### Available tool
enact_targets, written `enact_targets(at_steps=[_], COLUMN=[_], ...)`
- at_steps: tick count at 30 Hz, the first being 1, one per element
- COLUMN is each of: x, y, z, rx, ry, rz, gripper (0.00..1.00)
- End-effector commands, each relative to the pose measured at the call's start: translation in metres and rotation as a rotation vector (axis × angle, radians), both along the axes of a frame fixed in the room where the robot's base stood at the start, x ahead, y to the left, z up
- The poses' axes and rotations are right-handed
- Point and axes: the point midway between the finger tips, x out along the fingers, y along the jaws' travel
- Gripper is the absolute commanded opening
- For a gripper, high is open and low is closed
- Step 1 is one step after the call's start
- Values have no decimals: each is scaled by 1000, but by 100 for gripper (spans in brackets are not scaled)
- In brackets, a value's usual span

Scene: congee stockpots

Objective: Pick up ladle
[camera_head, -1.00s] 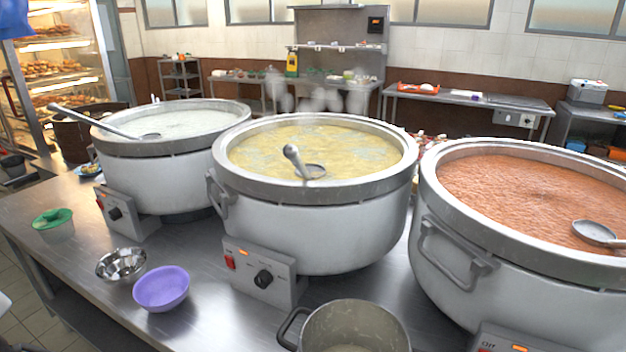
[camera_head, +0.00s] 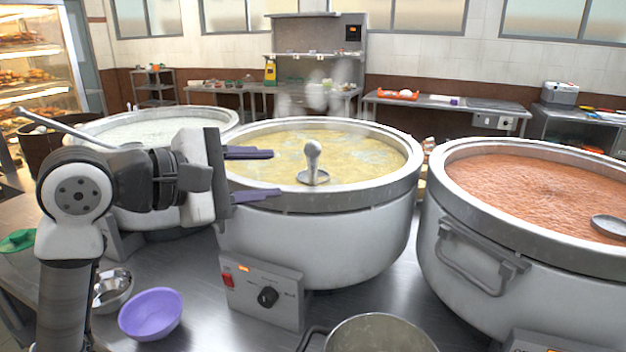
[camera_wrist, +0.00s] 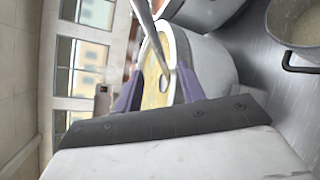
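The ladle (camera_head: 313,160) rests in the middle pot (camera_head: 330,235) of yellow congee, its bowl at the surface and its grey handle rising toward the head camera. My gripper (camera_head: 276,173) is open and empty at the pot's left side. Its two purple fingers point right toward the ladle, with a gap between them and it in the head view. How far the handle is from the fingers is unclear.
A pot of red congee (camera_head: 470,230) stands right, with another ladle (camera_head: 608,225). A white congee pot (camera_head: 110,125) stands left, partly hidden by my arm, with a ladle handle (camera_head: 60,128). A purple bowl (camera_head: 150,315) and a small pot (camera_head: 370,335) are in front.

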Motion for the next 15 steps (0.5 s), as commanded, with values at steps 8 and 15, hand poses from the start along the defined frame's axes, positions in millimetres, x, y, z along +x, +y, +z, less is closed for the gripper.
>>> enact_targets(at_steps=[8, 15], x=[29, 39], y=[-39, -54], z=[-8, -9], rx=[-5, -5], ry=[2, 2], rz=[-5, -5], gripper=[40, 40])
